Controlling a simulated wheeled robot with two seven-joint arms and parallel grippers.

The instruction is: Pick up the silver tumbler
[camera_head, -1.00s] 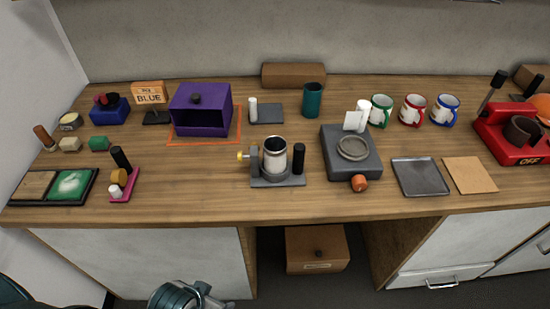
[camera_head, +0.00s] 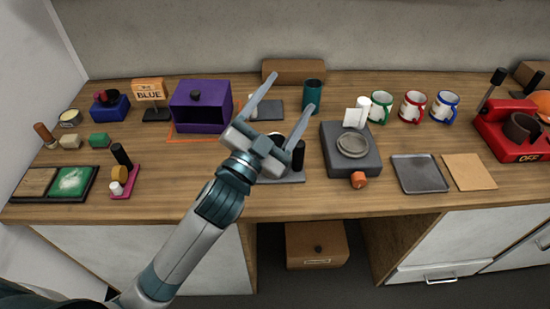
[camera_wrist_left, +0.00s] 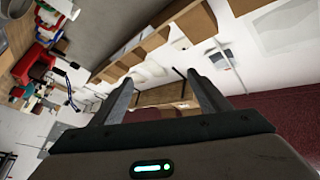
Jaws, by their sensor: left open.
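The silver tumbler (camera_head: 277,138) stands in a grey stand (camera_head: 291,179) near the front middle of the counter. Only a little of its dark mouth shows past my gripper; the rest is hidden. My left gripper (camera_head: 293,92) is open and empty, raised over the stand in the head view. Its two fingers spread wide and point toward the back of the counter. In the left wrist view its fingers (camera_wrist_left: 159,78) are apart with nothing between them, and I cannot make out the tumbler there. My right gripper is not in view.
A black cylinder (camera_head: 299,154) stands on the stand's right side. A teal cup (camera_head: 314,95) is just behind the right finger. A purple box (camera_head: 200,105) is at left, a grey scale-like device (camera_head: 368,166) at right.

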